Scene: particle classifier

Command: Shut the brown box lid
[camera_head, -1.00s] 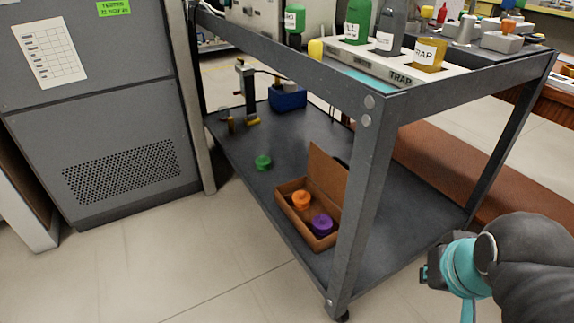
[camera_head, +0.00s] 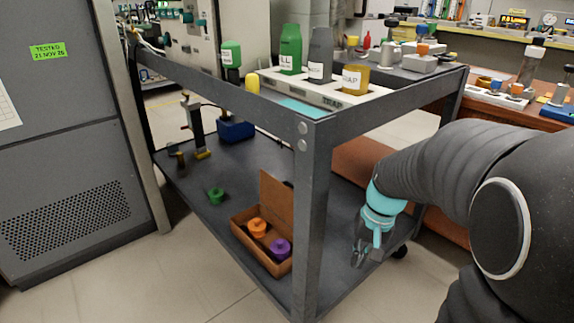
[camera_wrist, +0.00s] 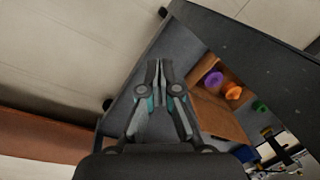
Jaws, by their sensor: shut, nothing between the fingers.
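The brown box (camera_head: 243,239) stands on the cart's lower shelf with its lid (camera_head: 277,206) raised upright at its right side. An orange lidded jar (camera_head: 257,227) and a purple one (camera_head: 280,248) sit inside. My gripper (camera_head: 357,262) is to the right of the box, beyond the cart's front post, and apart from it. In the wrist view my gripper (camera_wrist: 154,64) is shut and empty, pointing over the shelf. The open lid (camera_wrist: 215,115) shows to its right, with the purple (camera_wrist: 213,80) and orange jars behind it.
The cart's front post (camera_head: 308,225) stands between the box and my gripper in the head view. A green jar (camera_head: 216,195) and a blue block (camera_head: 236,130) are on the lower shelf (camera_head: 190,190). Bottles stand on the upper level, including a green one (camera_head: 290,50). A grey cabinet (camera_head: 60,180) is at left.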

